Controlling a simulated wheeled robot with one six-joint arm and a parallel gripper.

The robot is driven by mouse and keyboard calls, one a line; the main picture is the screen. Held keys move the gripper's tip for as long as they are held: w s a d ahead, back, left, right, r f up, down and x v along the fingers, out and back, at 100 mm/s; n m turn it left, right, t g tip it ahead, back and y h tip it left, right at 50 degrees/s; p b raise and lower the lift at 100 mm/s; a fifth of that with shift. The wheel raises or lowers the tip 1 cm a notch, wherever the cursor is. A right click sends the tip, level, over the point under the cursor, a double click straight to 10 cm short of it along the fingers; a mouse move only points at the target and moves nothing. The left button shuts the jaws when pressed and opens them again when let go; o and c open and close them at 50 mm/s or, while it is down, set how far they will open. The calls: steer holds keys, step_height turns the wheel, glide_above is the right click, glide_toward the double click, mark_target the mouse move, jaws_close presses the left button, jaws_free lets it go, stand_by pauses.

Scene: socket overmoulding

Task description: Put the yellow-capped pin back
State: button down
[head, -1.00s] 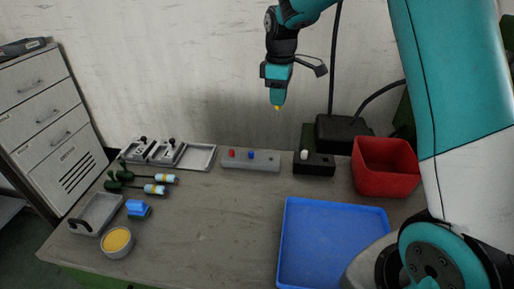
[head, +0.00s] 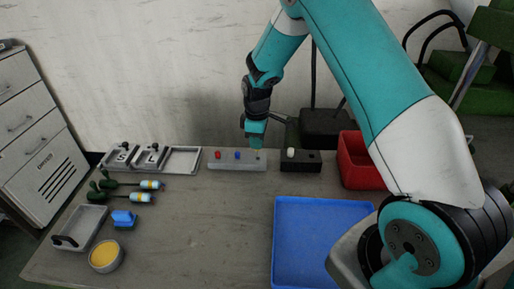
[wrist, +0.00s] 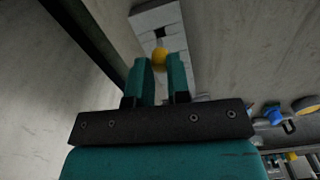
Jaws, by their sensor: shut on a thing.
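My gripper (head: 255,146) is low over the right end of a grey block (head: 228,165) that carries a red-capped pin (head: 217,155) and a blue-capped pin (head: 237,155). In the wrist view my gripper (wrist: 160,70) is shut on the yellow-capped pin (wrist: 159,57), whose round yellow cap shows between the fingertips. The block (wrist: 148,20) shows beyond the cap, with a dark square opening (wrist: 159,32) in its face. The pin's shaft is hidden, so I cannot tell whether it touches the block.
A black box (head: 302,162) with a white knob stands to the right of the block. A red bin (head: 357,170) and a blue tray (head: 322,201) are farther right. Grey fixtures, tools and a yellow-filled bowl (head: 105,257) are on the left. The table's middle is clear.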

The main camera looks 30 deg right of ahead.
steer(key=shift+f, duration=1.95)
steer(key=c, duration=1.1)
jaws_free()
step_height(320, 180, up, 12)
steer(key=shift+f+b, duration=0.25)
steer(key=shift+b, duration=0.5)
steer(key=s+a+r+m+y, duration=0.2)
steer(key=s+a+r+y, duration=0.1)
steer(key=s+a+r, duration=1.05)
steer(key=shift+m+y, duration=0.4)
steer(key=shift+y, duration=0.2)
steer(key=s+a, duration=0.1)
steer(key=s, duration=0.4)
steer(key=s+a, duration=0.2)
steer(key=s, duration=0.4)
steer(key=s+a, duration=0.2)
steer(key=s, duration=0.4)
steer(key=shift+s+a+r, duration=0.15)
steer(key=shift+r, duration=0.25)
